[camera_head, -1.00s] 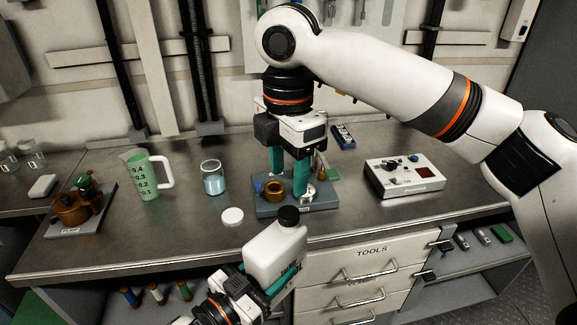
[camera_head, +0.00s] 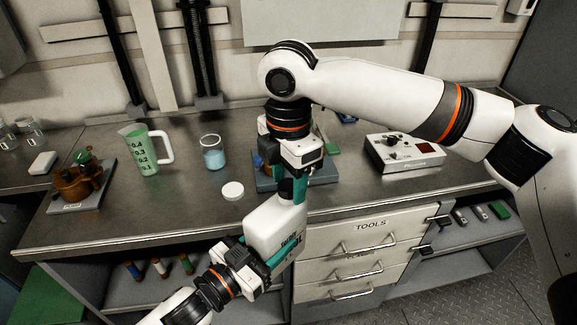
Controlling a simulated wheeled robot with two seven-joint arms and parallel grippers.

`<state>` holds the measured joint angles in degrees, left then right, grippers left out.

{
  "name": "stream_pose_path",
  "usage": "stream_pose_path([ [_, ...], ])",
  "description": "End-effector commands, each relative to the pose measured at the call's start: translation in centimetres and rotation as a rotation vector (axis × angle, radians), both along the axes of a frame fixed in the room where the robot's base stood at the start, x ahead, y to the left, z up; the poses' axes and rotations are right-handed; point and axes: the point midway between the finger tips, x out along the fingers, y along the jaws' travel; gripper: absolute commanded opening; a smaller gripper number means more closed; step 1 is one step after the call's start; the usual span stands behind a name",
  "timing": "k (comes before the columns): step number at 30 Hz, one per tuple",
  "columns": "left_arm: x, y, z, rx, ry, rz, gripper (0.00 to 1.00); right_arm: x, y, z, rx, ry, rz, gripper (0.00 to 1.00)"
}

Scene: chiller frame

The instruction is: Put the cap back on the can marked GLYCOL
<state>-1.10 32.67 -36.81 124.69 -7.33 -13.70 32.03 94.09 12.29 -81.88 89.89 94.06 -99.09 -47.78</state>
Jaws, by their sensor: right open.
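A white can (camera_head: 272,226) with partly readable dark lettering is tilted in front of the bench edge. My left gripper (camera_head: 268,262) is shut on its lower part. A dark round piece (camera_head: 286,188) sits at the can's top; it looks like a cap, but I cannot tell how it is seated. My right gripper (camera_head: 288,180) is open, pointing down at the can's top. One green finger is beside the dark piece; the other finger is mostly hidden. A white round disc (camera_head: 232,190) lies flat on the bench left of the can.
On the bench (camera_head: 190,215) are a green measuring jug (camera_head: 143,152), a glass beaker of blue liquid (camera_head: 213,154), a brass device (camera_head: 77,180) and a white instrument box (camera_head: 404,153). A grey tray (camera_head: 265,184) is partly hidden behind my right gripper. TOOLS drawers (camera_head: 345,252) are below.

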Motion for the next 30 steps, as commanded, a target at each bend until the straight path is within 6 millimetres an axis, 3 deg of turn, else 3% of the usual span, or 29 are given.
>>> stream_pose_path([
  [7, 0.00, -0.03, 0.25, -0.003, -0.005, -0.001, 0.00, 0.00, 0.00, -0.02, 0.000, 0.000, 0.000, 0.49],
  [15, 0.00, -0.04, 0.25, -0.003, -0.005, -0.002, 0.00, 0.00, 0.01, 0.00, 0.000, 0.000, 0.000, 0.06],
  [23, -0.02, -0.06, 0.26, -0.002, -0.006, -0.002, 0.00, 0.01, 0.03, 0.02, 0.001, -0.001, -0.007, 0.06],
  [24, -0.02, -0.06, 0.26, -0.003, -0.007, -0.002, 0.00, 0.01, 0.03, 0.02, 0.001, -0.001, -0.007, 0.36],
  [28, -0.02, -0.06, 0.26, -0.003, -0.005, -0.002, 0.00, 0.01, 0.03, 0.02, 0.001, -0.001, -0.007, 0.57],
  [30, -0.02, -0.05, 0.26, -0.003, -0.005, -0.002, 0.00, 0.00, 0.03, 0.02, 0.001, -0.001, -0.007, 0.58],
])
